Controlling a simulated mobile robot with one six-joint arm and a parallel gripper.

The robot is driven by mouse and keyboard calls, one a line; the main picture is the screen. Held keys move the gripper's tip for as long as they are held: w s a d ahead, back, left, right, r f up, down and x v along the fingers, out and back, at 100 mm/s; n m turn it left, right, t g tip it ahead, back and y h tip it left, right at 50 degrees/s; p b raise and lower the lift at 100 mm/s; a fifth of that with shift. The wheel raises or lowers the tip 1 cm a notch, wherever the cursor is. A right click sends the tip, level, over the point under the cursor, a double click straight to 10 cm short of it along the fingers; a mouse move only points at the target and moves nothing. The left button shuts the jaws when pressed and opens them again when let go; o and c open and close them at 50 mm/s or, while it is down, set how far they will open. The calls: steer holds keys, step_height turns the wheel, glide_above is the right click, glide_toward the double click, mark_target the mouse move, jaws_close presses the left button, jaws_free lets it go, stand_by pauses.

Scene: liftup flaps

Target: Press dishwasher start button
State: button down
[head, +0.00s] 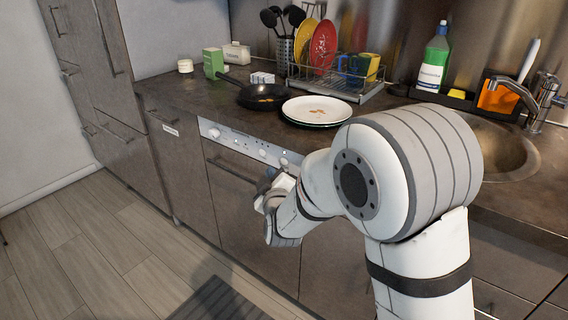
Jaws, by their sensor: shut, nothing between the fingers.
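A built-in appliance with a pale control panel (240,143) is set under the counter; the panel carries round knobs and small marks. Its dark front (235,205) has a bar handle (231,170) and is closed. I cannot make out which mark on the panel is the start button. My arm reaches in from the right, and my gripper (279,187) is at its end, low in front of the panel's right part. The gripper is shut and empty. Its fingertips are small and partly hidden, and I cannot tell whether they touch the front. My arm hides the area to the right of the panel.
On the counter stand a frying pan (263,96), a white plate (316,110), a dish rack (350,88) and a green box (213,63). A sink (500,150) with a tap (543,98) is at the right. The floor at left is clear; a dark mat (218,302) lies in front.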

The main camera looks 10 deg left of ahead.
steer(key=shift+s+a, duration=0.2)
steer(key=shift+s, duration=0.3)
steer(key=shift+s+a, duration=0.2)
steer(key=shift+s, duration=0.3)
steer(key=s+d+r+m+g+h+p, duration=0.35)
steer(key=d+r+m+g+p, duration=0.25)
steer(key=d+r+p, duration=1)
steer(key=s+d+r+m+g+h+p, duration=0.1)
steer(key=s+d+r+m+g+p, duration=0.2)
steer(key=s+d, duration=0.6)
steer(key=s+d+r+m+g+h+p, duration=0.2)
steer(key=s+d+r+m+g+p, duration=0.2)
steer(key=s+d, duration=0.6)
steer(key=s+r+m+p, duration=0.1)
steer(key=s+r, duration=0.1)
steer(key=s, duration=0.1)
steer(key=shift+d+p, duration=0.3)
steer(key=shift+p, duration=0.1)
